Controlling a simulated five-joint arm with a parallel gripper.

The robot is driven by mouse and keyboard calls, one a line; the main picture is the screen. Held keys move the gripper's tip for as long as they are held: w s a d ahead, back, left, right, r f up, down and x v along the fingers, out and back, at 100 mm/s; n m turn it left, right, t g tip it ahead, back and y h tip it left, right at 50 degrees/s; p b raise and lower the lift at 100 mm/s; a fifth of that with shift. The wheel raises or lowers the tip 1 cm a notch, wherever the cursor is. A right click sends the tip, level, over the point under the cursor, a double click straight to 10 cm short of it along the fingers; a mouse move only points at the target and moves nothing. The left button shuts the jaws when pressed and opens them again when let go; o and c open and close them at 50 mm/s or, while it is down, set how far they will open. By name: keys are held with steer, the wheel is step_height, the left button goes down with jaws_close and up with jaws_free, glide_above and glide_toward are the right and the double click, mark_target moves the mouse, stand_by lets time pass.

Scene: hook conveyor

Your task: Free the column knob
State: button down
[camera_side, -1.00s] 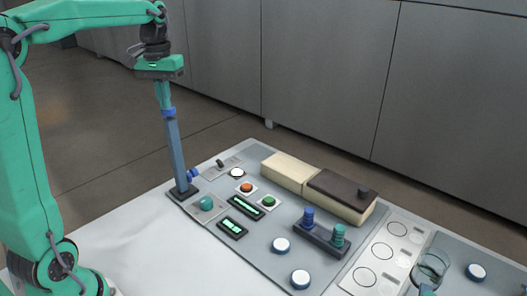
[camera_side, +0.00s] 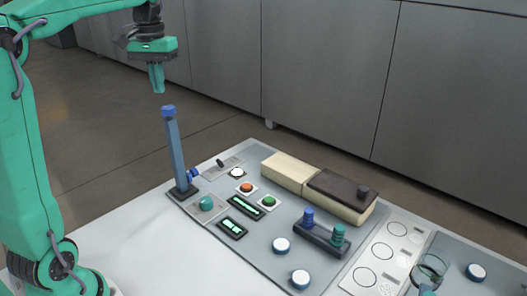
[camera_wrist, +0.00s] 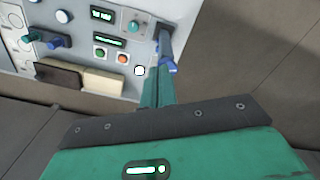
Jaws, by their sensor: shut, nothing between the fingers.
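A tall grey-blue column (camera_side: 174,148) stands upright on a dark base at the panel's far left corner. A blue cap (camera_side: 168,111) tops it, and a blue knob (camera_side: 193,175) sticks out from its side near the base. My gripper (camera_side: 157,91) is shut and empty, pointing down, above and slightly left of the cap with a small gap. In the wrist view my gripper (camera_wrist: 158,72) partly covers the blue cap (camera_wrist: 169,67), and the column (camera_wrist: 166,42) runs away behind it.
A teal knob (camera_side: 206,203), orange button (camera_side: 246,187) and green button (camera_side: 268,201) sit near the column. A cream block with dark cover (camera_side: 340,189) and a two-peg holder (camera_side: 321,240) stand farther right. The air around the column's top is clear.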

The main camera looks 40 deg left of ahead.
mark_target(168, 111)
steer(key=shift+s+a+r, duration=0.15)
steer(key=shift+s+a, duration=0.05)
steer(key=shift+a, duration=0.25)
steer(key=shift+s+a+r, duration=0.1)
steer(key=shift+s+a, duration=0.1)
steer(key=shift+a, duration=0.25)
steer(key=shift+f, duration=0.1)
step_height(168, 111, down, 7)
steer(key=shift+w, duration=0.25)
stand_by(0.9)
steer(key=shift+w+d, duration=0.45)
steer(key=shift+d, duration=0.4)
stand_by(0.5)
steer(key=shift+s+d, duration=0.3)
steer(key=shift+s, duration=0.05)
steer(key=shift+r, duration=0.3)
